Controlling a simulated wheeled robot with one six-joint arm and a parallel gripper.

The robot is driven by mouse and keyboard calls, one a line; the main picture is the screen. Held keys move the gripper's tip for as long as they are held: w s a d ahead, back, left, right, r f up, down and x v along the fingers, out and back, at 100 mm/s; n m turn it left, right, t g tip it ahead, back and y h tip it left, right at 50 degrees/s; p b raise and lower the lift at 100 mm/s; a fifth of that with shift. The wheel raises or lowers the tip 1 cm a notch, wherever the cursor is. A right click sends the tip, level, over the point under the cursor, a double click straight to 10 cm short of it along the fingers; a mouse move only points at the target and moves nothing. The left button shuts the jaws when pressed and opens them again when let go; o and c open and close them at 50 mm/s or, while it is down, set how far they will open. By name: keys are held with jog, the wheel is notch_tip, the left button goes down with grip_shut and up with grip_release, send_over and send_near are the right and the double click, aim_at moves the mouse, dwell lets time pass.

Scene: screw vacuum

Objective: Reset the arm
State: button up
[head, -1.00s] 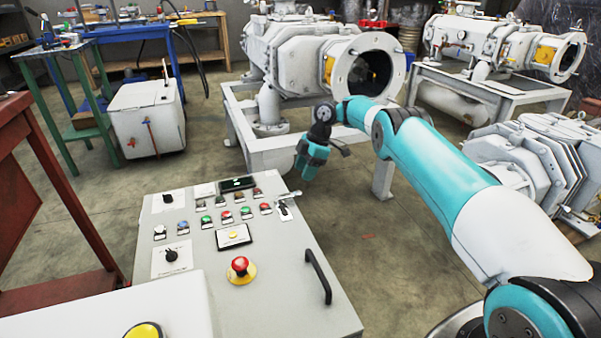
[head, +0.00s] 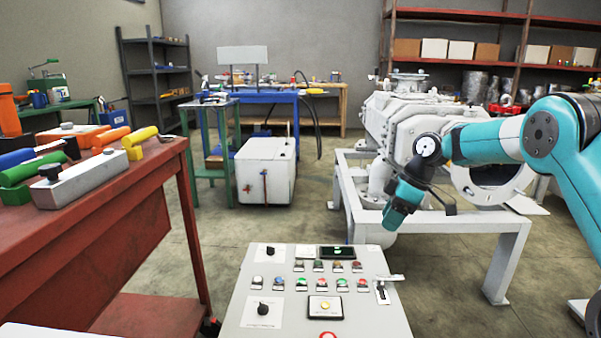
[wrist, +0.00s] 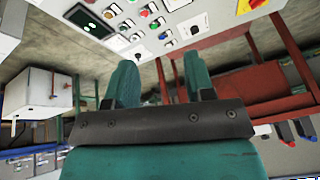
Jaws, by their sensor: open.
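My arm reaches in from the right in the head view. It ends in my teal gripper (head: 393,222), which points down and slightly left in free air, in front of the large white vacuum pump (head: 402,115). In the wrist view my gripper (wrist: 160,82) shows two teal fingers spread apart with nothing between them. The grey control panel (head: 285,313) stands below and left of my gripper in the head view. The panel also shows at the top of the wrist view (wrist: 97,15), beyond the fingertips and apart from them.
A red workbench (head: 125,215) with coloured-handled tools stands at the left. A white box unit (head: 266,172) sits on the floor by a green table (head: 207,104) and a blue table. The pump's white frame (head: 455,222) stands behind the gripper. Open floor lies between panel and box.

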jog(key=s+a+r+m, duration=0.2)
jog(key=s+a+r, duration=0.25)
jog(key=s, duration=0.45)
jog(key=s+a+r+m, duration=0.25)
jog(key=s+r, duration=0.25)
jog(key=s, duration=0.4)
jog(key=s+f+m, duration=0.2)
jog(key=s+m, duration=0.1)
jog(key=s, duration=1.9)
notch_tip(320, 180, up, 31)
jog(key=p, duration=3)
jog(key=shift+w+h+p, duration=0.2)
jog(key=shift+h+p, duration=0.1)
jog(key=shift+p, duration=0.05)
